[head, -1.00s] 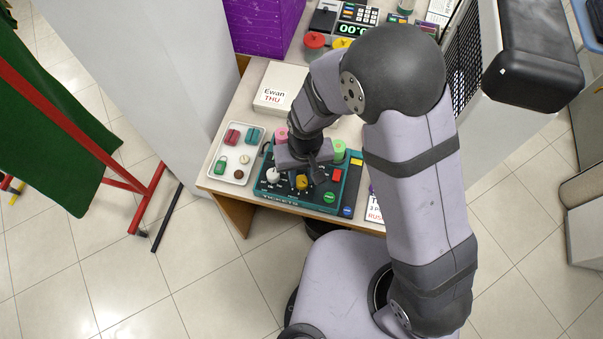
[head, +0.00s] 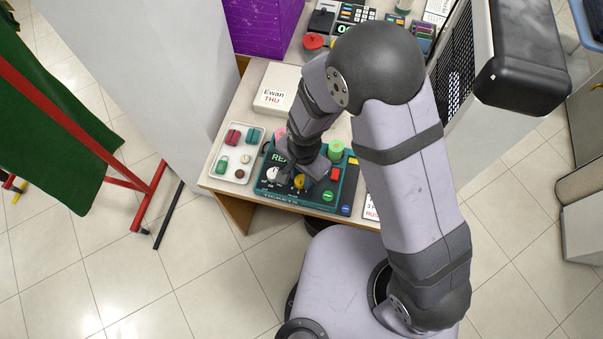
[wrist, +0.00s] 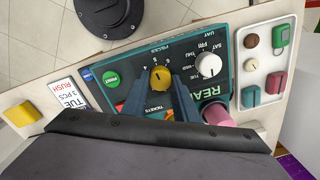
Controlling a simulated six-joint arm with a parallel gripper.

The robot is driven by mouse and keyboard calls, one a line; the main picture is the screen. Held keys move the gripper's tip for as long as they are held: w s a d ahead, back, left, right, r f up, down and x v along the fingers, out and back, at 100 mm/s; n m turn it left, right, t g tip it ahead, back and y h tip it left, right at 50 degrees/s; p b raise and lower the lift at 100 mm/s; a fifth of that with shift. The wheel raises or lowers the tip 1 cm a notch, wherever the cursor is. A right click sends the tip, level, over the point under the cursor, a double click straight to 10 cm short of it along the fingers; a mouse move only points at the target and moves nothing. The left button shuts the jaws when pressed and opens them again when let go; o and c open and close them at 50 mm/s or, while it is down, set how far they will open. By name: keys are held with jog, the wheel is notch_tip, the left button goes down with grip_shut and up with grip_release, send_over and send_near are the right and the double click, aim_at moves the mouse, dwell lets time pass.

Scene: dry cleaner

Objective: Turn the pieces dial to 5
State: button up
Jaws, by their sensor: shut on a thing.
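The ticket machine (head: 312,199) is a teal console on the counter; it also fills the middle of the wrist view (wrist: 225,62). Its yellow pieces dial (wrist: 160,79) sits between the two fingertips of my gripper (wrist: 161,72), which is shut on it. In the head view the yellow dial (head: 300,182) shows just beside my gripper (head: 293,178). Small numbers ring the dial, with a 6 near its edge; a dark mark shows on its top, but I cannot tell surely which number it meets. The lower part of the machine is hidden by my gripper in the wrist view.
A white day dial (wrist: 208,64) stands close beside the yellow one. A green print button (wrist: 111,79) and blue button (wrist: 87,75) are on the other side. Pink (wrist: 216,114) and green (head: 336,149) rolls stand behind. A white tray (head: 242,137) lies at left.

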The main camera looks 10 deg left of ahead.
aim_at(302, 180)
jog(key=shift+m, duration=0.7)
jog(key=o, duration=1.1)
jog(key=shift+c, duration=0.2)
jog(key=shift+d+r+b, duration=0.1)
jog(key=shift+r+b, duration=0.6)
jog(key=shift+r, duration=3)
